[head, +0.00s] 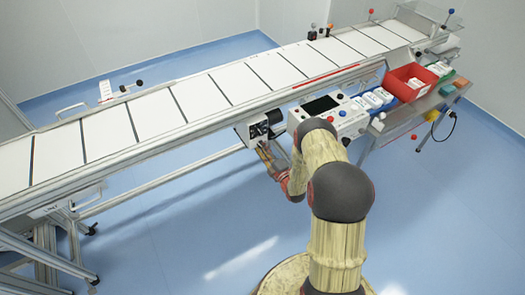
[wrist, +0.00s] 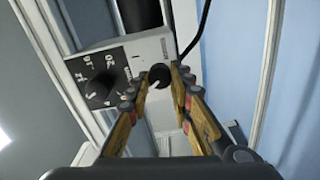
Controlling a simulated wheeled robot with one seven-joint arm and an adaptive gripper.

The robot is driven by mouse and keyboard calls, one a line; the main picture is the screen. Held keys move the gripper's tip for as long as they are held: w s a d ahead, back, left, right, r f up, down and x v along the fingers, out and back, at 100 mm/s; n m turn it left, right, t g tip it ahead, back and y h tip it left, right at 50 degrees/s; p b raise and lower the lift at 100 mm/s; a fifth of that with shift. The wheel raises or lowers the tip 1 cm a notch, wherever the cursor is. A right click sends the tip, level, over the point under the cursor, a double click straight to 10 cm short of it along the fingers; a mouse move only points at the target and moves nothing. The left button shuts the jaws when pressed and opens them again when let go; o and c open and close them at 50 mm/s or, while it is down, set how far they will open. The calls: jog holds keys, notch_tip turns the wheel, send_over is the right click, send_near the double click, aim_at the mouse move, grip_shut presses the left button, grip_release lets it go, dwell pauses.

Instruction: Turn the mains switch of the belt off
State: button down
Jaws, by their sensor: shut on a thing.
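The grey control box (head: 243,134) hangs under the belt's front rail, and fills the middle of the wrist view (wrist: 128,60). On its face is a small round black knob (wrist: 158,75) with a white pointer line towards the lower left and small marks around it. My gripper (wrist: 161,80) has its two fingers on either side of this knob and is shut on it. Left of it is a larger dial on a square black plate (wrist: 101,82) with white scale marks. In the head view my gripper (head: 266,151) reaches the box from below; the knob is hidden there.
The conveyor belt (head: 205,92) runs above the box. Right of the box is a control panel (head: 345,117) with a screen and a red button. A red bin (head: 400,87) stands on a side table farther right. A black cable (wrist: 203,30) runs beside the box.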

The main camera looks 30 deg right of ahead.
jog(key=shift+f+n+b, duration=0.1)
jog(key=shift+n+b, duration=0.3)
jog(key=shift+n, duration=0.4)
jog(key=shift+a, duration=0.1)
jog(key=c, duration=1.7)
grip_release()
jog(key=shift+o, duration=0.6)
jog(key=shift+s, duration=0.15)
jog(key=s, duration=1.1)
jog(key=shift+s+d, duration=0.25)
jog(key=shift+s, duration=0.1)
